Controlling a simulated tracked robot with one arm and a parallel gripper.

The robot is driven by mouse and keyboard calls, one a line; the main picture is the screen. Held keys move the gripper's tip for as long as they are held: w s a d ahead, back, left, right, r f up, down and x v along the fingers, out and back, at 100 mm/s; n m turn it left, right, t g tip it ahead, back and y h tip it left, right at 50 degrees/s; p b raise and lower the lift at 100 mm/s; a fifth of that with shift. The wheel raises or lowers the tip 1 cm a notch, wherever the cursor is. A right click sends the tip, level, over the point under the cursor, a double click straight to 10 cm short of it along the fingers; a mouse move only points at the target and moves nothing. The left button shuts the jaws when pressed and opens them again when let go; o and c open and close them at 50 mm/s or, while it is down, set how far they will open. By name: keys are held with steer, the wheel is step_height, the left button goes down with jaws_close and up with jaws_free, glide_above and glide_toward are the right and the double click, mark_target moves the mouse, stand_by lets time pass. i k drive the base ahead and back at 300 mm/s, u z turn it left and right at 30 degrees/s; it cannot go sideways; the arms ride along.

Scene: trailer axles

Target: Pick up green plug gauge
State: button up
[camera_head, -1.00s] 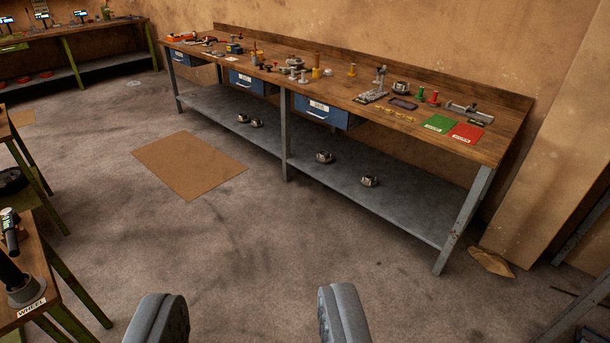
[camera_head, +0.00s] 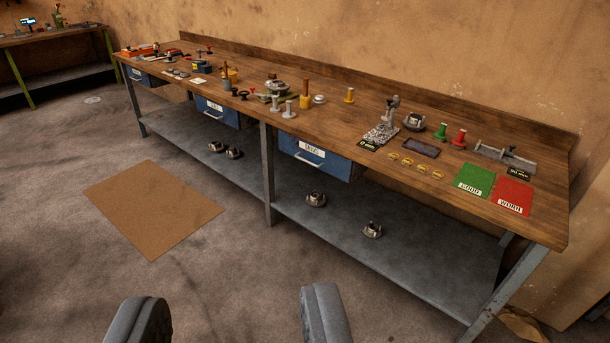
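The green plug gauge (camera_head: 440,131) stands upright on the wooden workbench (camera_head: 350,108), toward its right end and back. A similar red plug gauge (camera_head: 459,138) stands just to its right. My gripper (camera_head: 233,325) is at the bottom of the view, its two grey fingers wide apart with nothing between them. It is over the floor, well short of the bench and far from the green plug gauge.
Around the gauge are a round metal part (camera_head: 414,122), a dark tray-like item (camera_head: 421,148), a grey measuring fixture (camera_head: 503,156), a green mat (camera_head: 474,181) and a red mat (camera_head: 512,195). A metal lower shelf (camera_head: 330,225) holds several hubs.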

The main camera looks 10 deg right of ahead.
mark_target(440, 136)
steer(key=z, duration=0.2)
steer(key=i, duration=1.65)
steer(key=z, duration=0.65)
steer(key=i, duration=2.05)
steer(key=z, duration=0.35)
